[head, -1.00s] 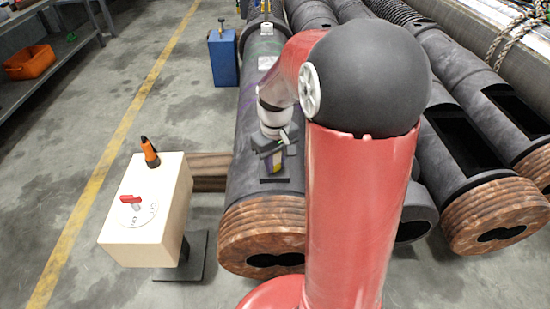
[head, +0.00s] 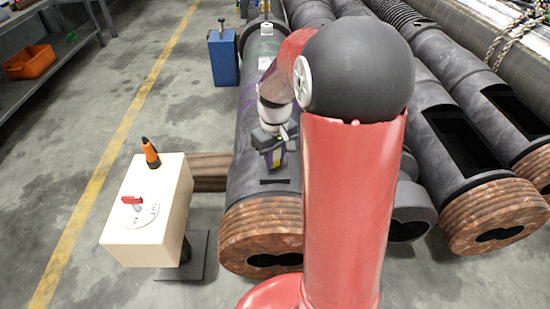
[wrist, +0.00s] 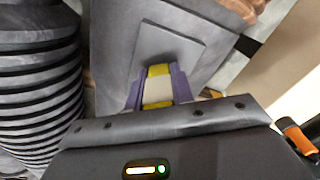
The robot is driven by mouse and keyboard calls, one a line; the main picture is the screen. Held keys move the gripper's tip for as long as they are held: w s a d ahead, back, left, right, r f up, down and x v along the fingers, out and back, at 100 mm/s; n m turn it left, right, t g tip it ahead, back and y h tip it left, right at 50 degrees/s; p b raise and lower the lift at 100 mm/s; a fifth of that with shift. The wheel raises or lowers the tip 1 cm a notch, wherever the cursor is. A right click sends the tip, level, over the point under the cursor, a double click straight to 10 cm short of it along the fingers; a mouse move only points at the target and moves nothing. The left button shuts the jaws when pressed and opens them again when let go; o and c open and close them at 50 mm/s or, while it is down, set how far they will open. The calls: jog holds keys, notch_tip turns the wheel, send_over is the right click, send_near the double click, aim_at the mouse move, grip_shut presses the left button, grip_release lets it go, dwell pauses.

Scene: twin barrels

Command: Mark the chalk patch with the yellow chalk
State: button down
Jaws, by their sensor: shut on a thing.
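My gripper (wrist: 157,88) is shut on the yellow chalk (wrist: 158,70), which shows yellow at both ends and pale in the middle, between purple fingers. In the wrist view the chalk's far end overlaps the near edge of a plain dark grey square, the chalk patch (wrist: 168,48). I cannot tell whether the tip touches it. No yellow mark shows on the visible part of the patch. In the head view my gripper (head: 277,160) is over the dark barrel (head: 250,185), and the patch (head: 282,181) shows partly, just below the gripper.
A cream box (head: 130,225) with a red lever (head: 131,200) and an orange-handled tool (head: 150,152) stands left of the barrel. A blue box (head: 223,58) stands farther back. Other barrels (head: 490,215) lie to the right. The floor at left is open.

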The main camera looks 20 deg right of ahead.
jog(key=shift+w, duration=0.15)
jog(key=shift+w+d, duration=0.2)
jog(key=shift+w, duration=0.15)
jog(key=shift+w, duration=0.1)
jog(key=shift+w+d+p, duration=0.2)
jog(key=shift+w+p, duration=0.15)
jog(key=shift+p, duration=0.1)
jog(key=shift+w, duration=0.1)
jog(key=shift+w+d, duration=0.15)
jog(key=shift+w, duration=0.15)
jog(key=shift+r+p, duration=0.2)
jog(key=shift+p, duration=0.1)
notch_tip(320, 180, up, 8)
jog(key=p, duration=0.6)
jog(key=shift+f, duration=0.15)
